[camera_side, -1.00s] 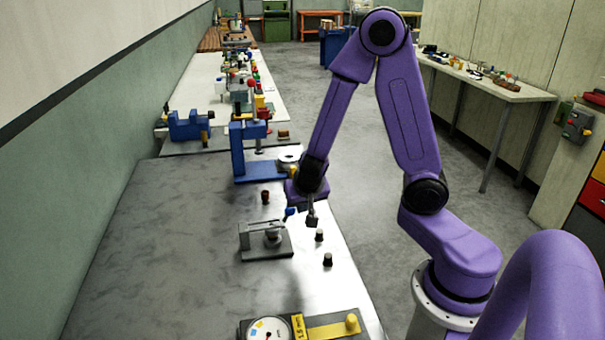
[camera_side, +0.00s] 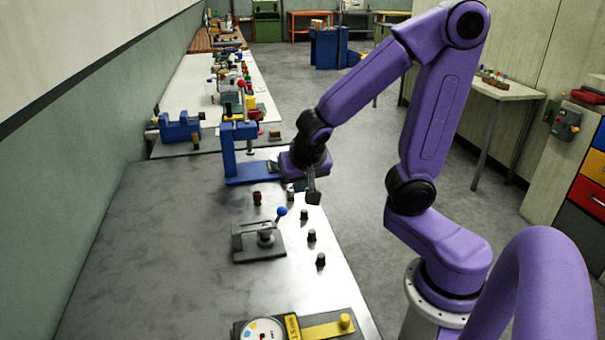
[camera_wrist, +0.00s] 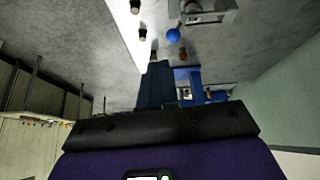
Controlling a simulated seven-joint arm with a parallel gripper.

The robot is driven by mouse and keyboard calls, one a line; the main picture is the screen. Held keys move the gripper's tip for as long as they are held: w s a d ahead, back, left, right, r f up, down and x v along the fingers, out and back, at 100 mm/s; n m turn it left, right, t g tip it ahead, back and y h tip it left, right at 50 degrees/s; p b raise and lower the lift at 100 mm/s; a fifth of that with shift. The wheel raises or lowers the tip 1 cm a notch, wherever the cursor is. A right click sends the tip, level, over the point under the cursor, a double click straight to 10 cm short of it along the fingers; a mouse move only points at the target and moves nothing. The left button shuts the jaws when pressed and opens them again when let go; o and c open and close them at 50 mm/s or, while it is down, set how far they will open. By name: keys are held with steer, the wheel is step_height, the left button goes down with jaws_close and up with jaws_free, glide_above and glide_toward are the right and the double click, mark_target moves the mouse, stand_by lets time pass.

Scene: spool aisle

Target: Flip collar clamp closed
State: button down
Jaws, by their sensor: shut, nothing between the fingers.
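The collar clamp (camera_side: 258,248) is a grey base plate with a bar and a round post, on the metal bench. Its lever ends in a blue knob (camera_side: 281,211), which stands up to the right above the base. In the wrist view the clamp (camera_wrist: 208,16) is at the top, partly cut off, with the blue knob (camera_wrist: 172,36) below it. My gripper (camera_side: 314,197) is shut and empty, right of and above the knob, apart from it. In the wrist view its dark fingers (camera_wrist: 158,72) point toward the knob without touching it.
Several black pegs (camera_side: 312,236) stand along the bench's right edge. A dial gauge (camera_side: 262,330) is at the front. The bench's left side is clear.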

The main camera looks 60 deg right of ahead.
steer(key=shift+v, duration=2.05)
steer(key=shift+f, duration=0.1)
steer(key=s+a+f+n+g+y, duration=0.1)
steer(key=s+a+n+g+y, duration=0.1)
steer(key=s+n, duration=0.6)
steer(key=s+a+f+n+g+y, duration=0.2)
steer(key=s+a+n, duration=0.2)
steer(key=s+n, duration=0.4)
steer(key=n, duration=0.4)
steer(key=shift+a+f+n, duration=0.25)
steer(key=shift+a+n, duration=0.05)
steer(key=shift+a, duration=0.05)
steer(key=shift+s, duration=0.15)
